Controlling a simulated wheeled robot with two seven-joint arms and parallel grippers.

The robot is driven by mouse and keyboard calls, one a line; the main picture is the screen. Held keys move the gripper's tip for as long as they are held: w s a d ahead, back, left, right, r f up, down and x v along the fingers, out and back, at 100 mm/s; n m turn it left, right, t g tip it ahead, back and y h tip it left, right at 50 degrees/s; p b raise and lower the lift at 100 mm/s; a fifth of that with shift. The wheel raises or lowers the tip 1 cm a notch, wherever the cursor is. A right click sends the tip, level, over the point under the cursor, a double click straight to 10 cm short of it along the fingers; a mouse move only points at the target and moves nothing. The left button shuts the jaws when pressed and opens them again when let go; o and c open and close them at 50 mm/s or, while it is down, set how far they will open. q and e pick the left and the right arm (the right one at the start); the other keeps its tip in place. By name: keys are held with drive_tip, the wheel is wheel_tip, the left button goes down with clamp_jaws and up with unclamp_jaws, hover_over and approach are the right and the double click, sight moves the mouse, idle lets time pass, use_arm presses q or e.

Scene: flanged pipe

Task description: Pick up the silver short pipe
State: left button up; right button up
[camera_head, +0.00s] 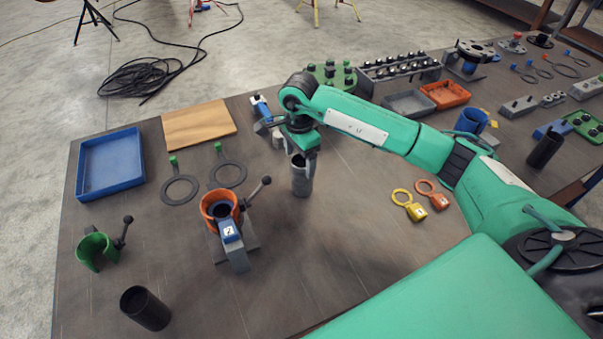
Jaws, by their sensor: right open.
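The silver short pipe (302,178) stands upright on the table, right of the orange clamp. My right gripper (302,150) points down over the pipe's top end, with its fingers at the rim. It is open, and the picture does not show clearly whether a finger touches the pipe. The pipe's upper edge is partly hidden by the gripper. My left gripper is not in view.
An orange clamp (219,208) with a lever stands left of the pipe. A green clamp (95,251), black pipe (145,308), blue tray (111,165) and wooden board (199,124) lie farther left. Orange and yellow tags lie right. The table before the pipe is clear.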

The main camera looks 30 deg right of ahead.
sight(302, 160)
drive_tip(key=f, duration=0.1)
drive_tip(key=d+f+p, duration=0.1)
drive_tip(key=f, duration=0.1)
drive_tip(key=shift+f+p, duration=0.15)
drive_tip(key=shift+p, duration=0.15)
drive_tip(key=shift+f, duration=0.7)
drive_tip(key=c, duration=1.3)
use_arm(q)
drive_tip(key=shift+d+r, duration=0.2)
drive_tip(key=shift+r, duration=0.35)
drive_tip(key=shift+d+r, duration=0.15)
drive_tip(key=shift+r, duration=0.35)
use_arm(e)
drive_tip(key=shift+w, duration=0.1)
drive_tip(key=shift+r, duration=0.1)
